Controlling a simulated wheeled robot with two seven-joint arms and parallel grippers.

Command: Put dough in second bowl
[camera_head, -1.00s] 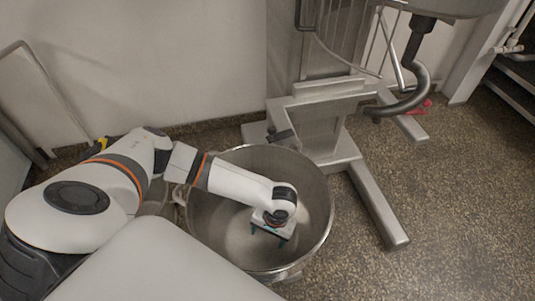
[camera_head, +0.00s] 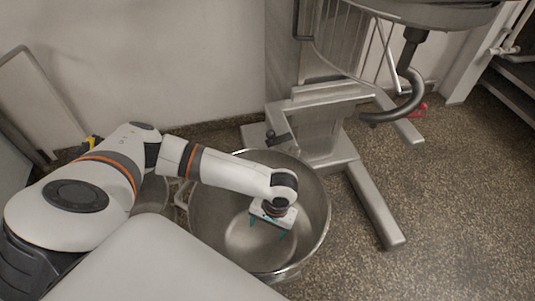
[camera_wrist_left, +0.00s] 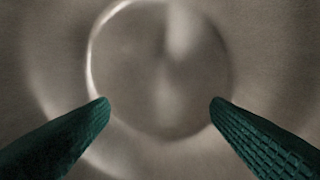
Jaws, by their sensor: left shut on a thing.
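A large round steel bowl (camera_head: 222,218) stands on the floor at the middle of the head view. A second rounded metal vessel (camera_head: 152,200) shows partly to its left, mostly hidden by my arm. My left gripper (camera_head: 267,228) points down within the large bowl's mouth. Its teal fingers stand apart in the left wrist view (camera_wrist_left: 160,103). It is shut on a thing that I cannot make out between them. The bowl's bare, shiny round bottom (camera_wrist_left: 160,75) lies below the fingers. I see no dough in either view. My right gripper is not in view.
A steel mixer stand (camera_head: 312,140) is right behind the bowl, with a leg (camera_head: 372,205) reaching forward on the right. A curved dough hook (camera_head: 412,95) hangs above. The speckled floor on the right is clear. A wall (camera_head: 170,60) closes the back.

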